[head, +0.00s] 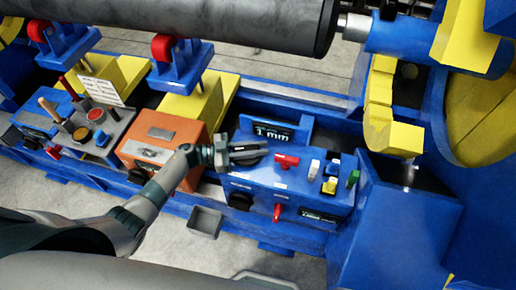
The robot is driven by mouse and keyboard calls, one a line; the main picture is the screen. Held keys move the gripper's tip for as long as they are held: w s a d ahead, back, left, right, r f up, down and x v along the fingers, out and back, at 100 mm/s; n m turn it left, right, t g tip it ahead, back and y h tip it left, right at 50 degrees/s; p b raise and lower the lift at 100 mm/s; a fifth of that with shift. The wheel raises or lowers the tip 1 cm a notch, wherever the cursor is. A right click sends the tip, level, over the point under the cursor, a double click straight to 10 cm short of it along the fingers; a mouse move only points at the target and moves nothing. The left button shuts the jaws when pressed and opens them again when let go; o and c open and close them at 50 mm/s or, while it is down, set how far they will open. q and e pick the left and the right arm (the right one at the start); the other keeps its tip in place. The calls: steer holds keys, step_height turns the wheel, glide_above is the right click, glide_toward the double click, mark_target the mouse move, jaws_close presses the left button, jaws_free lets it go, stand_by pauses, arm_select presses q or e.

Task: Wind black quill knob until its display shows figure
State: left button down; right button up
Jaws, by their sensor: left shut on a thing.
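The black quill knob (252,158) sits at the upper left of the blue control box (290,185). My left gripper (227,153) is at the knob from its left side, shut on it. The gripper covers part of the knob. Behind the knob, a dark display (272,132) in a blue frame shows light characters ending in "mm". The figure before "mm" is partly hidden and too small to read surely. My right gripper is not in view.
The box also carries red T-shaped (286,161), white (314,169) and green (352,178) controls, a red lever (277,212) and a lower display (321,216). An orange box (160,138) stands left. A large grey cylinder (240,22) lies above, behind the boxes.

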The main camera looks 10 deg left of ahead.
arm_select(q)
steer(key=c, duration=2)
jaws_free()
steer(key=shift+c, duration=0.2)
steer(key=o, duration=0.4)
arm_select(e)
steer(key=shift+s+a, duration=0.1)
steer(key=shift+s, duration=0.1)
